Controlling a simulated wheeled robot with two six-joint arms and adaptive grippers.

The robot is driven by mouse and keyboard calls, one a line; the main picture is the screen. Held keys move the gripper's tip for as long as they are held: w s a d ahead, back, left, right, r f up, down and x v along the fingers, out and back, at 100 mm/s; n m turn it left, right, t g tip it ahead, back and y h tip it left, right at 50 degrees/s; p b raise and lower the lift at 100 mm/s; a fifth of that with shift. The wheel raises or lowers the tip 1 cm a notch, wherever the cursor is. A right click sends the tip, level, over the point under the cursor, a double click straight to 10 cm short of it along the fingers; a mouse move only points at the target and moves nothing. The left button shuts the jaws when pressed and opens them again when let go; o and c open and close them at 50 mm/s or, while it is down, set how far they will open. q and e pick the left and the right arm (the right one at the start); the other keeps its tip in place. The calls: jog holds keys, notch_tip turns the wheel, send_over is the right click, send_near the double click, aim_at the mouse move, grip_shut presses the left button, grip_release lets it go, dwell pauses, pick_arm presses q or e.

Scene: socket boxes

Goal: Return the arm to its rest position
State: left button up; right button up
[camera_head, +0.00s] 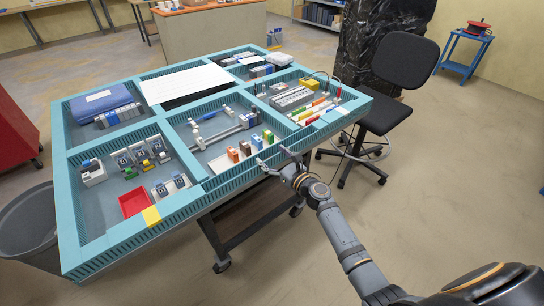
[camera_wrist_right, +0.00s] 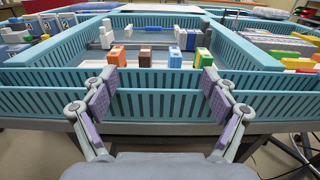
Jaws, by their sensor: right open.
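My right arm reaches in from the lower right in the head view. Its right gripper (camera_head: 275,163) is at the near edge of the teal compartment table (camera_head: 190,203), close to the slotted wall. In the right wrist view the gripper (camera_wrist_right: 160,92) is open and empty, its purple-padded fingers spread wide in front of the wall. My left gripper is not in view.
A black swivel chair (camera_head: 405,60) stands right of the table. A red tray (camera_head: 133,203) and socket boxes (camera_head: 128,160) lie in the left compartments. A grey bin (camera_head: 30,225) is at the left.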

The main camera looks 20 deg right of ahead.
notch_tip(320, 180, up, 9)
jog(key=p, duration=0.8)
jog(key=shift+p, duration=0.35)
jog(key=s+d+f+n+g+h, duration=0.1)
jog(key=s+f+n+g+h, duration=0.15)
jog(key=s+f+n, duration=0.65)
jog(key=s+d+f+n+g+h, duration=0.15)
jog(key=s+f+g, duration=0.3)
jog(key=f, duration=1.05)
jog(key=s+d+f+n+g+h, duration=0.15)
jog(key=s+f+n, duration=0.35)
jog(key=s+f, duration=0.5)
jog(key=s+d+f+n+g, duration=0.1)
jog(key=s+f+n, duration=0.4)
jog(key=s, duration=0.5)
jog(key=s+d+f+n+g+h, duration=0.1)
jog(key=s+f+n+g, duration=0.3)
jog(key=s, duration=0.6)
jog(key=s+d+f+n+g, duration=0.1)
jog(key=s+f+n+g, duration=0.1)
jog(key=s+f+n, duration=0.5)
jog(key=s+n, duration=0.1)
jog(key=s, duration=0.3)
jog(key=shift+d, duration=0.15)
